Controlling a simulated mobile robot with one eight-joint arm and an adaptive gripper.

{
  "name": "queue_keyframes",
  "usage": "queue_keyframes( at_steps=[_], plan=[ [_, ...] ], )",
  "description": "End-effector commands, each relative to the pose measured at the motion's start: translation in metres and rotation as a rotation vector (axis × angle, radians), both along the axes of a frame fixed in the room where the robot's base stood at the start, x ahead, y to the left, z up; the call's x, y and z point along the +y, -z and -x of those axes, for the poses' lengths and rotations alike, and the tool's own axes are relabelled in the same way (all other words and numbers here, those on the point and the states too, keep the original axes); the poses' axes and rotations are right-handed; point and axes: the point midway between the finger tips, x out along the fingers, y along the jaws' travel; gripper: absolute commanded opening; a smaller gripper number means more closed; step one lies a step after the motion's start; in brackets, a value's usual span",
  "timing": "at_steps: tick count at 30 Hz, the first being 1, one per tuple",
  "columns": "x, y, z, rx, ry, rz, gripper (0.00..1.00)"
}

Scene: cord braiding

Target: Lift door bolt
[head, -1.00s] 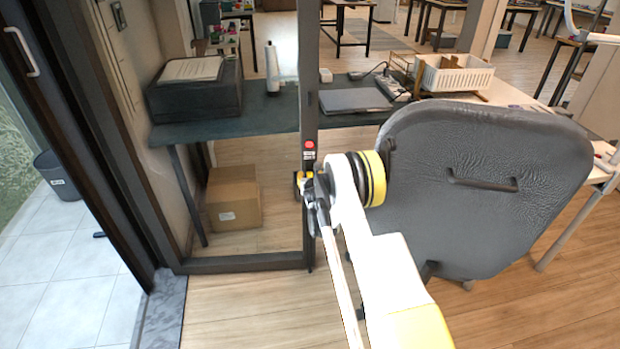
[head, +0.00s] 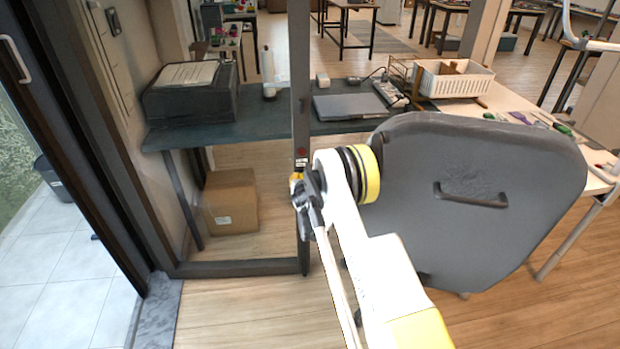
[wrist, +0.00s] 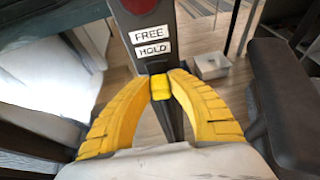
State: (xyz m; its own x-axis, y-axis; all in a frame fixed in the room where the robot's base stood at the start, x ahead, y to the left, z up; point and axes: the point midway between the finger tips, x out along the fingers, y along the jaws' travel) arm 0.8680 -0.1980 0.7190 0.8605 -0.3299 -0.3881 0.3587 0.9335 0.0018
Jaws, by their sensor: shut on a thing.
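The door bolt shows as a small yellow knob (wrist: 160,86) on a dark upright door post (head: 300,80). In the wrist view it lies below two white labels, FREE (wrist: 149,33) and HOLD (wrist: 153,49), with a red disc (wrist: 138,4) above them. My gripper (wrist: 161,84) has its two yellow fingers closed on the knob from both sides. In the head view my gripper (head: 297,182) is at the post, just under the labels, and my wrist mostly hides the bolt there.
Behind the post is a dark table (head: 250,125) with a printer (head: 190,95) and laptop (head: 350,106). A cardboard box (head: 230,201) sits beneath. Wood floor is clear in front.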

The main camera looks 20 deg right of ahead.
Motion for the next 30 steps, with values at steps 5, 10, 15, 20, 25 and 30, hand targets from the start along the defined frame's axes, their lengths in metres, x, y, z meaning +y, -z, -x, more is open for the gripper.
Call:
queue_keyframes(
  at_steps=[5, 10, 15, 20, 25, 30],
  plan=[
    [-0.002, -0.004, -0.002, -0.008, 0.000, 0.004, 0.00],
    [-0.002, -0.004, -0.002, -0.007, 0.000, 0.004, 0.45],
    [-0.002, -0.003, -0.001, -0.005, 0.000, 0.003, 0.45],
    [-0.001, -0.003, 0.001, -0.005, 0.000, 0.003, 0.45],
    [0.007, -0.013, 0.021, -0.004, -0.002, 0.003, 0.45],
    [0.020, -0.028, 0.055, -0.005, -0.001, 0.004, 0.45]
  ],
)
